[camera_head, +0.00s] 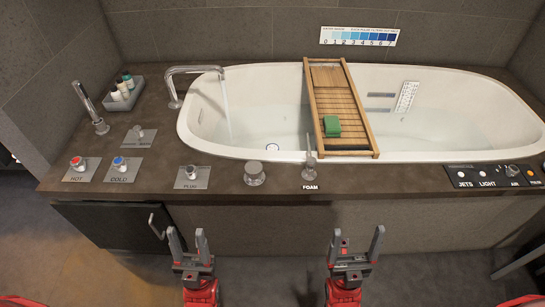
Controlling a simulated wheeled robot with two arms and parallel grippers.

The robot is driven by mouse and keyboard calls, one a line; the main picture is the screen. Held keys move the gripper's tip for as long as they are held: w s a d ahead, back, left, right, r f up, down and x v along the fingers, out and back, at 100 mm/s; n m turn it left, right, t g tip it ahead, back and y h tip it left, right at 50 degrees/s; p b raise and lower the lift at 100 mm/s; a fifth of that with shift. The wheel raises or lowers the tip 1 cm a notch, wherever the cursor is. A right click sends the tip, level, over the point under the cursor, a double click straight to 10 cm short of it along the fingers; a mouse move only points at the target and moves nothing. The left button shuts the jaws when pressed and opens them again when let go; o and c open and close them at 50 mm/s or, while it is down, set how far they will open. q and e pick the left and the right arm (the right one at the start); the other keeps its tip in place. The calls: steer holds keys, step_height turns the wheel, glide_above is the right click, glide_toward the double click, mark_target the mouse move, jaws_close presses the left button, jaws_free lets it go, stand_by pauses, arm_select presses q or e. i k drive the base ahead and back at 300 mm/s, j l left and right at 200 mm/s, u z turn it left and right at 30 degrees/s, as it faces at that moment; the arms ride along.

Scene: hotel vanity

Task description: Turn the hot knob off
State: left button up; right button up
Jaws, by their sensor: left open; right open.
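The hot knob (77,164) has a red top and stands on a metal plate marked HOT at the left end of the dark tub deck. The cold knob (119,163), with a blue top, is just right of it. Water runs from the spout (195,71) into the white tub (262,110). My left gripper (187,241) is open and empty in front of the deck, below and right of the hot knob. My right gripper (356,243) is open and empty, further right in front of the deck. Neither gripper touches anything.
A plug control (191,173), a round knob (254,172) and a foam dispenser (310,169) stand along the front deck. A hand shower (90,108) and a bottle tray (122,93) are at the left. A wooden caddy (338,105) with a green item spans the tub.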

mark_target(77, 162)
steer(key=u, duration=1.45)
steer(key=i, duration=0.1)
